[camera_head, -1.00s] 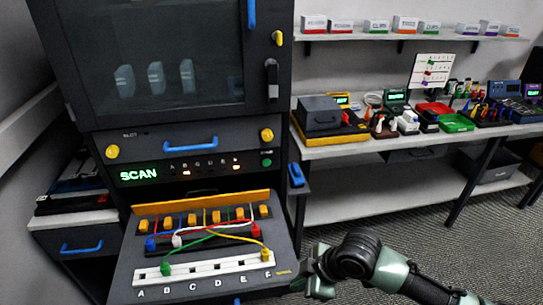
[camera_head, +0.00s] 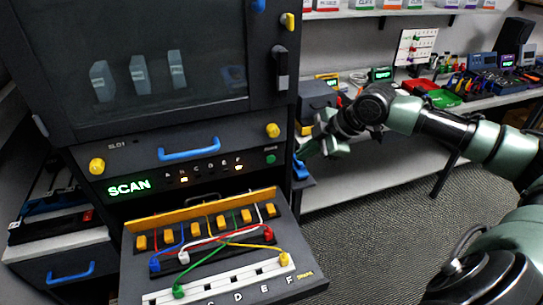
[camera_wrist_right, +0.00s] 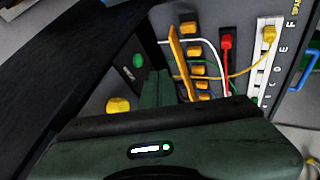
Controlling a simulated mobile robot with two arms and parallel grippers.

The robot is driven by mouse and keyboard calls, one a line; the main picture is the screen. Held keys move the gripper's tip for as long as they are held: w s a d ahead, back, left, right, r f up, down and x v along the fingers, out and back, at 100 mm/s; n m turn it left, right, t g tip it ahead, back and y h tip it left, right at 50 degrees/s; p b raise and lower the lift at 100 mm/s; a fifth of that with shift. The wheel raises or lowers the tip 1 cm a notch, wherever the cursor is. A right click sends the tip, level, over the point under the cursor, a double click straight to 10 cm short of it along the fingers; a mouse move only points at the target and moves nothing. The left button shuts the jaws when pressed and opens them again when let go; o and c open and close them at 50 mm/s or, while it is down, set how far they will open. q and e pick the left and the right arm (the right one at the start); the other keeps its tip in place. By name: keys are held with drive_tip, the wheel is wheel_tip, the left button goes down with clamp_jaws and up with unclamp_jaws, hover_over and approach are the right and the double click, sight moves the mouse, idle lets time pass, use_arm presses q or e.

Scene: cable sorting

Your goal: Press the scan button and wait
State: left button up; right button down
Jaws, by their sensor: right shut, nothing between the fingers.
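The green round button (camera_head: 271,159) sits at the right end of the dark panel, level with the lit green SCAN display (camera_head: 129,187). It also shows in the right wrist view (camera_wrist_right: 138,60), just left of the fingertips. My right gripper (camera_head: 304,150) is shut and empty, just right of the button with its fingers toward the panel. In the right wrist view, its fingers (camera_wrist_right: 162,78) lie together near the panel, with a small gap to the button. My left gripper is not in view.
A blue handle (camera_head: 189,148) and yellow knobs (camera_head: 273,130) jut from the cabinet front. Below is an open cable tray with coloured plugs and a white strip (camera_head: 218,288). A shelf bench with boxes and trays stands behind my right arm.

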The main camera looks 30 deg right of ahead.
sight(271, 159)
drive_tip(key=p+x, duration=0.1)
drive_tip(key=x, duration=0.3)
drive_tip(key=w+r+p+x, duration=0.1)
drive_tip(key=x, duration=0.2)
drive_tip(key=w+p+x, duration=0.1)
drive_tip(key=x, duration=0.3)
drive_tip(key=shift+w+d+f+p, duration=0.1)
drive_tip(key=shift+w+d+p, duration=0.2)
drive_tip(key=shift+d+p, duration=0.1)
drive_tip(key=shift+w+d+f, duration=0.1)
drive_tip(key=shift+w, duration=0.25)
